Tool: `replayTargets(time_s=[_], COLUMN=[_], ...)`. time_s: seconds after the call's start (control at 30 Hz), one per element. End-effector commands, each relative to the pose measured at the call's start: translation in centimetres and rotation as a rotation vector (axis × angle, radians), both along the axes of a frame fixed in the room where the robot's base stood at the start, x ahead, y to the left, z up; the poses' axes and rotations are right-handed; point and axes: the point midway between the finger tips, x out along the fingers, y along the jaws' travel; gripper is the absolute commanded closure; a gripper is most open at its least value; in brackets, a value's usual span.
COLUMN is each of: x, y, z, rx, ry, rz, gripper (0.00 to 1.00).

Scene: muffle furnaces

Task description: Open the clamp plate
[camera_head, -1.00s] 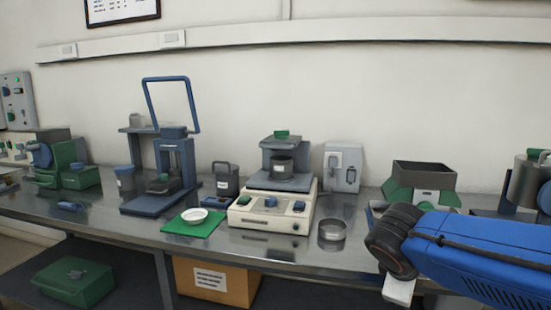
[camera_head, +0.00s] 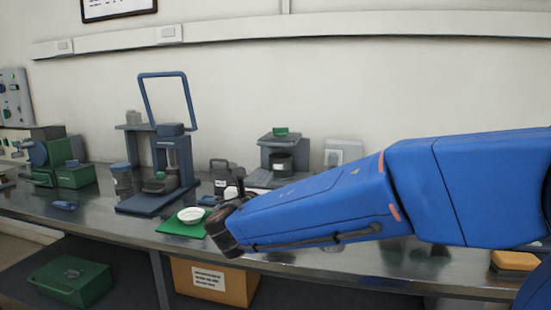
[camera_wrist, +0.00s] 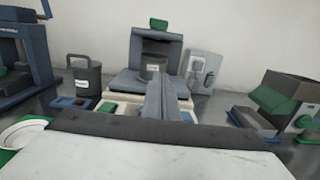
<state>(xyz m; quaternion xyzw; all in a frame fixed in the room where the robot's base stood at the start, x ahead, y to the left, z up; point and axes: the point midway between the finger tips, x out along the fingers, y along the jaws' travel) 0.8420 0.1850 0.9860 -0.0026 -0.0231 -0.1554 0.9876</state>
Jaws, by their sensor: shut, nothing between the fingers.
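The device with the clamp plate is most likely the cream-based machine in the middle of the bench. Its grey upper plate (camera_head: 280,140) carries a green knob (camera_head: 281,131) and sits above a dark cup (camera_head: 282,162). In the wrist view the upper plate (camera_wrist: 157,42), green knob (camera_wrist: 158,24) and cup (camera_wrist: 152,68) are ahead, slightly left of centre. My gripper (camera_wrist: 164,78) is shut and empty, its fingers pointing toward the machine and overlapping the cup's right side in the picture; contact cannot be told. My arm hides the machine's front in the head view.
A blue press frame (camera_head: 168,160) stands left, with a white dish (camera_head: 191,215) on a green mat (camera_head: 175,228). A light grey box (camera_wrist: 203,70) and a green-and-grey unit (camera_wrist: 283,97) stand right.

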Motion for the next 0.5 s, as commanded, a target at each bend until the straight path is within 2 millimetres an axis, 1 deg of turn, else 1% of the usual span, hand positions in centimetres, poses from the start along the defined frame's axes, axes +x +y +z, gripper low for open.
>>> replayTargets(time_s=[0.07,0.17,0.27,0.5], x=[0.4,1.2,2.6,6.6], y=[0.2,-0.2,-0.7,-2.1], z=[0.1,0.1,0.2,0.4], rx=[-0.007,-0.006,-0.006,-0.004], ry=[-0.002,-0.003,-0.002,-0.002], rz=[0.004,0.002,0.000,-0.001], gripper=[1.00,1.00,1.00,1.00])
